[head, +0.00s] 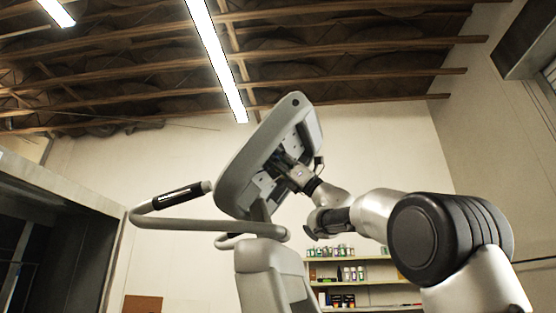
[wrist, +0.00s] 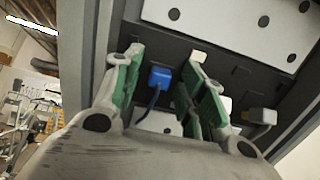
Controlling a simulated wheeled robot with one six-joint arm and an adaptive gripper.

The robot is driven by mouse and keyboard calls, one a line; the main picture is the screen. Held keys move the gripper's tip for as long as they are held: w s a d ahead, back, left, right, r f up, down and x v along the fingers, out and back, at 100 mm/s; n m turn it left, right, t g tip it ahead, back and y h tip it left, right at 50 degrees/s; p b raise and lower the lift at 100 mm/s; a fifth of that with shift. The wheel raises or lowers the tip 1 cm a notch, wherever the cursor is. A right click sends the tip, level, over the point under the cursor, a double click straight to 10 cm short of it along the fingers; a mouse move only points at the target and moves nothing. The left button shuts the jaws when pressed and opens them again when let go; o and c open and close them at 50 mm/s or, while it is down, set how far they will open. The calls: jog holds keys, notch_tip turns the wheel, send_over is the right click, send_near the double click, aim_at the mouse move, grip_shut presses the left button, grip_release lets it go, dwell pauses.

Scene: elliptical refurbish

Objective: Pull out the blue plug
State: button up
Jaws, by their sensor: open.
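The blue plug (wrist: 160,77) sits in the underside of the console's dark recess in the wrist view, with a dark blue cable hanging from it. My gripper (wrist: 162,72) is open, with its green-lined fingers on either side of the plug. A gap shows between the plug and each finger in the picture; how near the tips are in depth I cannot tell. In the head view my gripper (head: 287,163) reaches into the back of the grey console (head: 247,160), where the plug cannot be made out.
A white perforated plate (wrist: 230,30) is above. The machine's handlebar (head: 215,228) and column (head: 268,270) stand below the console. Shelves (head: 352,272) are behind.

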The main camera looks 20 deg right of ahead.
grip_shut()
jog(key=shift+v, duration=0.9)
grip_release()
jog(key=shift+r, duration=0.1)
jog(key=v, duration=1.2)
